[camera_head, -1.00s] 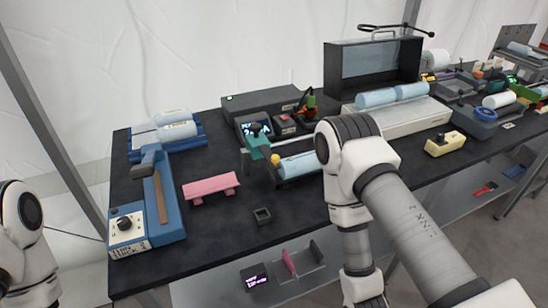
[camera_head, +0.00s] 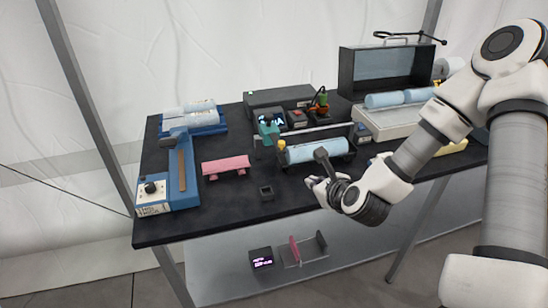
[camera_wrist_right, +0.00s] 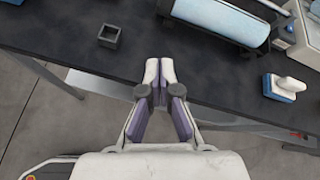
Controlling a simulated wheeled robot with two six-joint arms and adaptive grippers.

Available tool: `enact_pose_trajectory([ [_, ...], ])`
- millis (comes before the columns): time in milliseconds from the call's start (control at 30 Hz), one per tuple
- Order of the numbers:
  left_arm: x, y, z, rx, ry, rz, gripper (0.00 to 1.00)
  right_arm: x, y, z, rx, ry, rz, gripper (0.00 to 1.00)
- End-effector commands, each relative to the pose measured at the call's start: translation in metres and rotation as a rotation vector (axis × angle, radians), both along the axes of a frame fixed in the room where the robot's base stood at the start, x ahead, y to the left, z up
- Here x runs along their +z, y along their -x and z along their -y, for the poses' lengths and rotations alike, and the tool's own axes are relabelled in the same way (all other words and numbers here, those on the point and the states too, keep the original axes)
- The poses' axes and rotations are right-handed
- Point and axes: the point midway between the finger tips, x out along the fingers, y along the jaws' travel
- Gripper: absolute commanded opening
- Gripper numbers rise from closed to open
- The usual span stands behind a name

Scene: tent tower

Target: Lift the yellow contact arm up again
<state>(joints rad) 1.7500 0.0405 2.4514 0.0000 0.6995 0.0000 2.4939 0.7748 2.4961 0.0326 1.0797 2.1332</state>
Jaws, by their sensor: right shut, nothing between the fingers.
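A light blue roll (camera_head: 316,150) lies in a black cradle (camera_head: 348,129) near the middle of the table; the roll also shows at the top of the right wrist view (camera_wrist_right: 222,18). A small yellow knob (camera_head: 281,145) stands at the roll's left end. I cannot tell whether it belongs to the yellow contact arm, or whether that arm is up or down. My right gripper (camera_head: 312,183) is at the table's front edge, in front of the roll and apart from it. Its fingers are shut and empty in the right wrist view (camera_wrist_right: 160,72). My left gripper is out of view.
A small dark square holder (camera_head: 267,192) and a pink bench-like piece (camera_head: 226,165) stand left of the gripper. A blue device (camera_head: 182,170) is at the table's left end. A white-and-blue block (camera_wrist_right: 284,87) lies right of the gripper. The front strip by the square holder is clear.

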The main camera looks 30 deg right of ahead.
Motion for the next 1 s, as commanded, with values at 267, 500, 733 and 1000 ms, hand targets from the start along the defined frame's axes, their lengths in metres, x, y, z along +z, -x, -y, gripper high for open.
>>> enact_pose_trajectory([
  [267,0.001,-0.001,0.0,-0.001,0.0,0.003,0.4,0.026,-0.008,0.003,-0.011,-0.016,0.063,0.0],
  [500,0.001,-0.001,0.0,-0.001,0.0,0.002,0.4,0.024,-0.011,0.003,-0.011,-0.014,0.061,0.0],
  [733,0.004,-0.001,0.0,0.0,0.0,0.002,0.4,0.008,-0.042,0.008,-0.009,-0.008,0.057,0.0],
  [1000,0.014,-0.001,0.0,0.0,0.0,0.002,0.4,-0.018,-0.094,0.015,-0.007,-0.008,0.058,0.0],
])
